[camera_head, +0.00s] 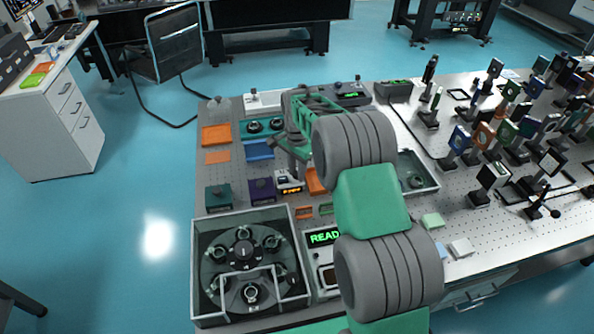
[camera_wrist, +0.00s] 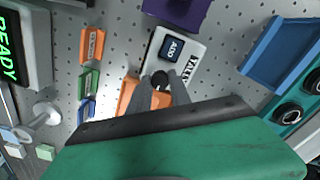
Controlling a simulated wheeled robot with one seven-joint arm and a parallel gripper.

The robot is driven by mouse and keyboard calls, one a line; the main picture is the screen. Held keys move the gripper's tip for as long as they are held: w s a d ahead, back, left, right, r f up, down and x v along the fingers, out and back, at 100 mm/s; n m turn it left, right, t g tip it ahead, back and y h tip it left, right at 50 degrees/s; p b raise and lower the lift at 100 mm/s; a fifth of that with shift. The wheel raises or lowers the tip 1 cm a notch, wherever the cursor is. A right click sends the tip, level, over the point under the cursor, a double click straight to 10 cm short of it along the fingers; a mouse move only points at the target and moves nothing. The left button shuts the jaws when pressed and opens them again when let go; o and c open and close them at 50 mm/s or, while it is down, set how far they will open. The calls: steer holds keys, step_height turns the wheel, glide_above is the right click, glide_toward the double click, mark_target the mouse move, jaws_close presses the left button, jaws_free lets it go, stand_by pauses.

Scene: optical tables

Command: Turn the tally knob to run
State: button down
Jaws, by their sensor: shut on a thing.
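The tally box (camera_wrist: 188,61) is a small white unit with a dark display and the word TALLY on its face. It also shows in the head view (camera_head: 288,183), partly under my gripper. Its black tally knob (camera_wrist: 160,77) sits at the box's near edge in the wrist view. My gripper (camera_wrist: 161,84) has its two grey fingers on either side of the knob and is shut on it. In the head view my gripper (camera_head: 292,168) reaches down onto the box. The knob's pointer and position marks are too small or hidden to read.
A purple block (camera_head: 262,190) stands left of the tally box, and a blue tray (camera_wrist: 285,48) lies near it. An orange piece (camera_wrist: 130,98) lies close beside the fingers. A unit reading READY (camera_head: 322,238) and a clear-walled carousel box (camera_head: 205,300) stand nearer.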

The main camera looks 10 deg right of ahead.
steer(key=shift+n, duration=0.3)
steer(key=n+b, duration=0.2)
steer(key=n, duration=0.1)
steer(key=shift+n, duration=0.3)
steer(key=n+b, duration=0.1)
steer(key=n, duration=0.3)
steer(key=shift+n, duration=0.3)
steer(key=n+b, duration=0.1)
steer(key=n, duration=0.3)
steer(key=shift+n, duration=2.5)
